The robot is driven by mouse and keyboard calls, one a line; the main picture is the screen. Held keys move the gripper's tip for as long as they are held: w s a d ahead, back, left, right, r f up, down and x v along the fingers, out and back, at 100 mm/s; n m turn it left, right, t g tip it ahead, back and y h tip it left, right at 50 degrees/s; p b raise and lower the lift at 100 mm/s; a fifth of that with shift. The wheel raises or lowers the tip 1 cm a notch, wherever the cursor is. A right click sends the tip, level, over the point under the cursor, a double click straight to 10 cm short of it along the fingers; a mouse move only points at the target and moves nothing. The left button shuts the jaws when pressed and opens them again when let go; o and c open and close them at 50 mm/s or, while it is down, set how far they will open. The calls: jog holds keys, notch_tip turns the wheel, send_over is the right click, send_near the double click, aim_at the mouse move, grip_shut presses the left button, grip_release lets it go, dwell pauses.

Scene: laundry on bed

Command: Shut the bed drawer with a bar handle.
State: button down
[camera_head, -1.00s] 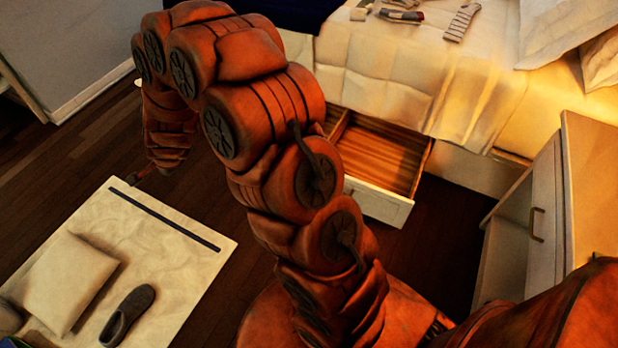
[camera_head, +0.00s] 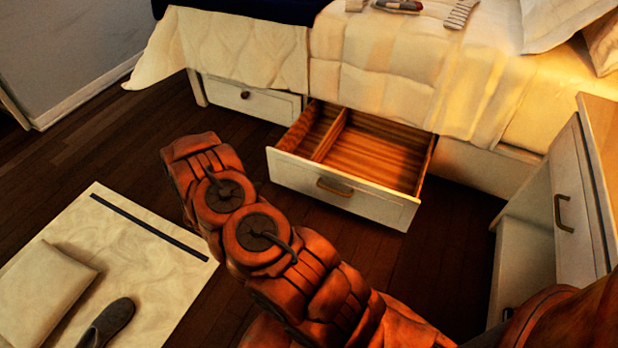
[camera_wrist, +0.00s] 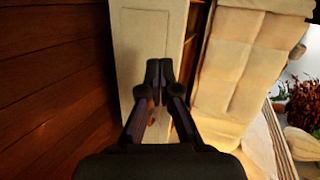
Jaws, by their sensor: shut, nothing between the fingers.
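The bed drawer with a bar handle is pulled open in the head view; its white front (camera_head: 385,210) stands out from under the bed and its wooden inside shows. The bar handle (camera_head: 334,187) is on the middle of the front. My gripper does not show in the head view, where my arm bends left of the drawer. In the wrist view my gripper (camera_wrist: 158,72) has its fingers together and empty, in front of a pale drawer front (camera_wrist: 150,35). A small brownish thing shows between the finger bases; I cannot tell whether it is a handle. Contact cannot be told.
A second bed drawer (camera_head: 225,92) with a round knob is shut at the left. A white cabinet (camera_head: 580,190) with a bar handle stands at the right. A pale mat (camera_head: 150,255) with a cushion (camera_head: 45,285) and a shoe (camera_head: 108,322) lies at the lower left.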

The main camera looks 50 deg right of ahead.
jog(key=s+d+f+m+g+h+b, duration=0.1)
jog(key=s+d+f+m+h+b, duration=0.1)
jog(key=s+d+f+h+b, duration=0.45)
jog(key=y, duration=0.1)
send_near(312, 165)
jog(key=shift+b+x, duration=0.4)
jog(key=shift+x, duration=3.25)
jog(key=shift+s+f, duration=0.1)
